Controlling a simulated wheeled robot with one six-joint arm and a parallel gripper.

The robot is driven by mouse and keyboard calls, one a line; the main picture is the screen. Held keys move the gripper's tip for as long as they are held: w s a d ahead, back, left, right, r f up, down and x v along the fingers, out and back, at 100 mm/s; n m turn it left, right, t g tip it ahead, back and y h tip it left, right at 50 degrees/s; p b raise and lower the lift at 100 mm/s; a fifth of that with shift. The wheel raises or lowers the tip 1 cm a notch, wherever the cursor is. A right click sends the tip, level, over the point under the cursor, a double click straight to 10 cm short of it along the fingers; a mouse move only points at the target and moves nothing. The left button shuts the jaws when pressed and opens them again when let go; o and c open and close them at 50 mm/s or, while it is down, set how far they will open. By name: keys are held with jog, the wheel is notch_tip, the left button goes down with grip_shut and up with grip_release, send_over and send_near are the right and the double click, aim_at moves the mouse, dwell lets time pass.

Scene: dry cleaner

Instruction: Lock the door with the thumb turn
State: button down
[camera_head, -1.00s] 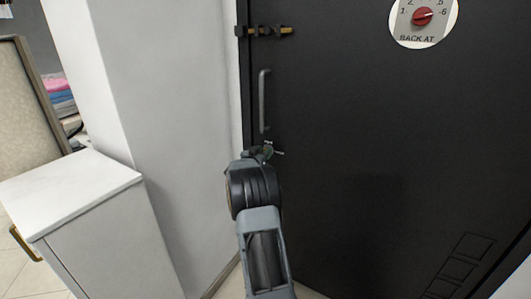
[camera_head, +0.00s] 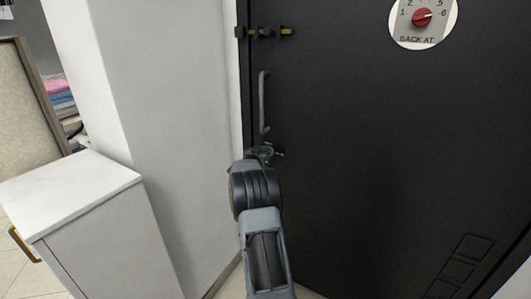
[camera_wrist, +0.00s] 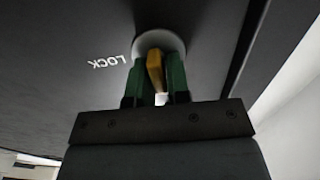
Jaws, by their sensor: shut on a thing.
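The black door (camera_head: 370,170) fills the right of the head view. In the wrist view, a brass thumb turn (camera_wrist: 155,72) stands out from a pale round plate (camera_wrist: 172,42) on the door. The word LOCK (camera_wrist: 108,62) is printed beside the plate. My gripper (camera_wrist: 160,80) has its green fingers on either side of the thumb turn and is shut on it. In the head view my gripper (camera_head: 268,152) is at the door's left edge, below the handle; the thumb turn is too small to make out there.
A grey pull handle (camera_head: 263,102) is just above my gripper. A brass slide bolt (camera_head: 266,32) is higher on the door. A round dial sign (camera_head: 423,20) is at top right. A white wall (camera_head: 170,130) and a white cabinet (camera_head: 75,195) stand to the left.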

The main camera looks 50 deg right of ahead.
jog(key=shift+m, duration=0.4)
jog(key=m+b, duration=0.1)
jog(key=m, duration=0.1)
jog(key=m+b, duration=0.1)
jog(key=m, duration=0.1)
jog(key=shift+s+f, duration=0.1)
jog(key=shift+s, duration=0.1)
jog(key=shift+s+d+f+m+b, duration=0.15)
jog(key=shift+m+b, duration=1.25)
jog(key=shift+m, duration=0.75)
jog(key=shift+a+f+m+b, duration=0.1)
jog(key=shift+m+b, duration=1.35)
jog(key=shift+m, duration=0.65)
jog(key=shift+s+d+f+m+b, duration=0.15)
jog(key=shift+m+b, duration=1.25)
jog(key=shift+m, duration=0.75)
jog(key=shift+a+m, duration=0.1)
jog(key=shift+m, duration=0.2)
jog(key=c, duration=1.2)
grip_release()
